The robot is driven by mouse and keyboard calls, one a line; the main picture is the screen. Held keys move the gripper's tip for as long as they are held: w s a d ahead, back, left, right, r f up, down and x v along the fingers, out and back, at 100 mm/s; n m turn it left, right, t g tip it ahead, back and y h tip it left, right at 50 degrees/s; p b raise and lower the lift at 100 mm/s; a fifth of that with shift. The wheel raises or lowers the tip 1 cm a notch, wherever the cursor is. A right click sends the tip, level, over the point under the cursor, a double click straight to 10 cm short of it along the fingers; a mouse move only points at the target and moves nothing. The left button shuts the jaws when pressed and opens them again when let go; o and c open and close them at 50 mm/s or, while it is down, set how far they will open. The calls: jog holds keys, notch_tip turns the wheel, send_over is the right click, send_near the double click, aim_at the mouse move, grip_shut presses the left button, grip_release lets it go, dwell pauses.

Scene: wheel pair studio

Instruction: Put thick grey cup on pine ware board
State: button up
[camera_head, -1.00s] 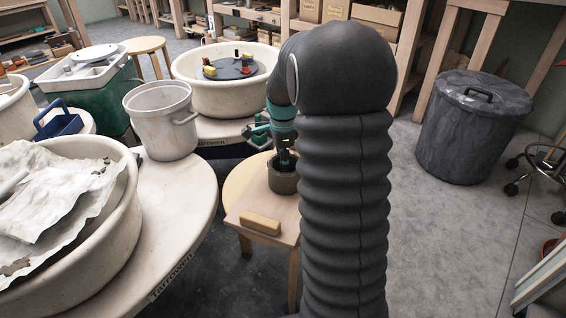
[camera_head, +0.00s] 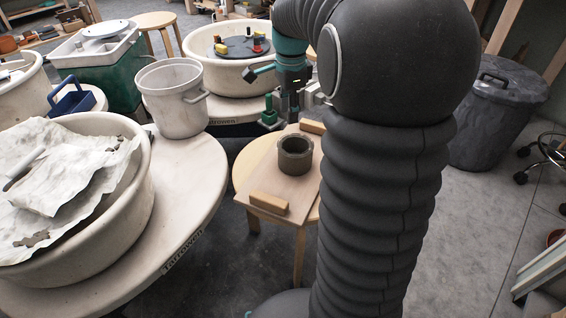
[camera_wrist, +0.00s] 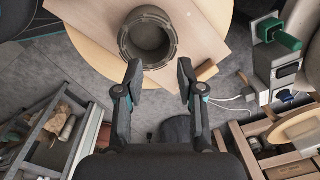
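The thick grey cup (camera_head: 295,155) stands upright on the pine ware board (camera_head: 262,184), which lies on a round wooden stool. The wrist view shows the cup (camera_wrist: 148,38) from above, open and empty, on the bare board (camera_wrist: 90,14). My gripper (camera_wrist: 158,70) is open, its two fingers apart with nothing between them. The cup is just beyond the fingertips, clear of them. In the head view my gripper is raised above and behind the cup, and its fingers are partly hidden by my arm.
Wooden blocks (camera_head: 267,202) sit at the board's ends. A white bucket (camera_head: 172,98) and a wheel basin (camera_head: 140,190) stand left of the stool. Another wheel (camera_head: 215,70) is behind. A green-handled item (camera_wrist: 285,40) is right of the board in the wrist view.

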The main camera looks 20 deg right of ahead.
jog(key=s+a+n+t, duration=0.2)
jog(key=s+a+n, duration=0.4)
jog(key=s+n, duration=0.3)
jog(key=s+a+n+t, duration=0.3)
jog(key=s+a+n, duration=0.4)
jog(key=s+n, duration=0.3)
jog(key=s, duration=0.3)
jog(key=shift+s, duration=0.25)
